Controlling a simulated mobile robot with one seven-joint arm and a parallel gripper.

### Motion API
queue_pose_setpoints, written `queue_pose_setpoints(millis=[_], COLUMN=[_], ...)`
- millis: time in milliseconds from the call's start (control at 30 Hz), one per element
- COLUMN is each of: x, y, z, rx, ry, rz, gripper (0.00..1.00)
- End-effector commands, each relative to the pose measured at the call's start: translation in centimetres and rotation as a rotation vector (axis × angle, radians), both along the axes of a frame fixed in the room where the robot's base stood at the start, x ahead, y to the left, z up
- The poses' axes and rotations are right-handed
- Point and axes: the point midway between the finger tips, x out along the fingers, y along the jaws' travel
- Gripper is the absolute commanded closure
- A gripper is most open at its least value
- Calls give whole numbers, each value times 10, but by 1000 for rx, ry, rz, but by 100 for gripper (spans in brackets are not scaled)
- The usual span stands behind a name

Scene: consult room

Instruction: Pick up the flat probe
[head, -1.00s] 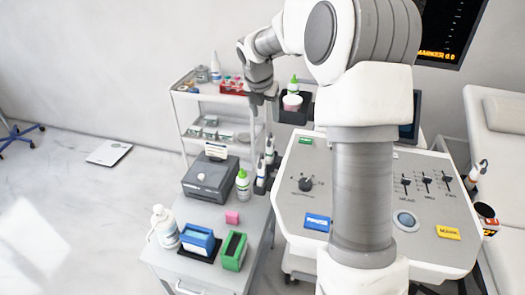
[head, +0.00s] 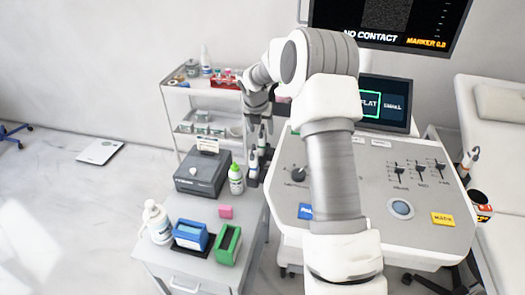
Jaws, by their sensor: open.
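Two white probes stand upright in dark holders on the left side of the ultrasound console (head: 430,205): a farther probe (head: 262,139) and a nearer probe (head: 253,164). I cannot tell from their shape which is the flat one. Another white probe (head: 470,158) stands at the console's right side, by the couch. The console's small screen (head: 384,104) shows "FLAT" framed in green. My gripper (head: 257,124) is open, points down and is just above the farther left probe. Its fingertips are small and partly blend with the holder; contact cannot be made out.
A grey cart (head: 190,258) at front left carries a printer (head: 203,172), a green-capped bottle (head: 236,179), a pump bottle (head: 157,222), and blue and green boxes. A white shelf trolley (head: 190,92) stands behind. A mug (head: 480,205) is at right. Open floor lies left.

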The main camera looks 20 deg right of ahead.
Motion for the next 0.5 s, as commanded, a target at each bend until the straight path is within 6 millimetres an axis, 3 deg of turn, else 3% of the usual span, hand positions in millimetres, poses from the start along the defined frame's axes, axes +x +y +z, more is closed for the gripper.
queue_pose_setpoints(millis=[300,500], x=[6,10], y=[-9,-12], z=[-41,-48], rx=[0,0], ry=[4,0], rz=[-1,0], gripper=[35,35])
